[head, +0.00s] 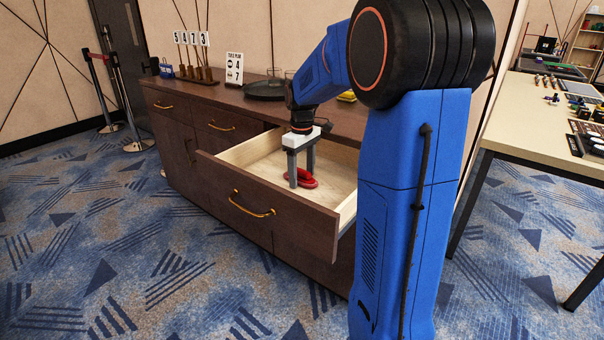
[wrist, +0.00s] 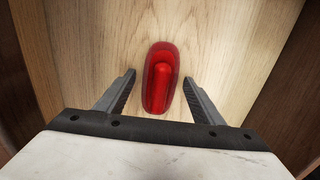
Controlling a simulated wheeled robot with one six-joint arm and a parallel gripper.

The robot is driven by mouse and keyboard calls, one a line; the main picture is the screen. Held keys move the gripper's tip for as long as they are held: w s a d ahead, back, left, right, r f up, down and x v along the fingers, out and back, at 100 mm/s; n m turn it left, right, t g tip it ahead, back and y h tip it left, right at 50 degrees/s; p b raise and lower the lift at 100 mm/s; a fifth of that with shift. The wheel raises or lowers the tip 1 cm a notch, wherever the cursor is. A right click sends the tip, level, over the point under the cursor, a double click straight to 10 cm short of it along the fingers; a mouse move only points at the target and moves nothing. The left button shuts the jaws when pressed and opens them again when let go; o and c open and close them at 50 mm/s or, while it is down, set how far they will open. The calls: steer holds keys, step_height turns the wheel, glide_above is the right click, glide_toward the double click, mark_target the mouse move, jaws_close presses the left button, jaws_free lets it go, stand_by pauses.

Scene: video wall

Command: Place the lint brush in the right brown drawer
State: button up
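The red lint brush (head: 304,179) lies on the light wood floor of the open brown drawer (head: 255,205) in the head view. In the wrist view the lint brush (wrist: 161,78) lies lengthwise, just ahead of and between my fingers, with its handle toward me. My gripper (head: 301,180) reaches down into the drawer over the brush. In the wrist view my gripper (wrist: 160,92) is open, with gaps between both fingers and the brush. Part of the drawer's right side is hidden by my arm in the head view.
The brown cabinet (head: 185,150) has a closed drawer (head: 220,127) to the left. A table (head: 545,120) with small items stands at right. Carpet is clear in front.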

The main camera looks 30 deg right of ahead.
mark_target(302, 170)
steer(key=shift+r, duration=0.1)
step_height(302, 170, up, 12)
stand_by(0.5)
stand_by(0.5)
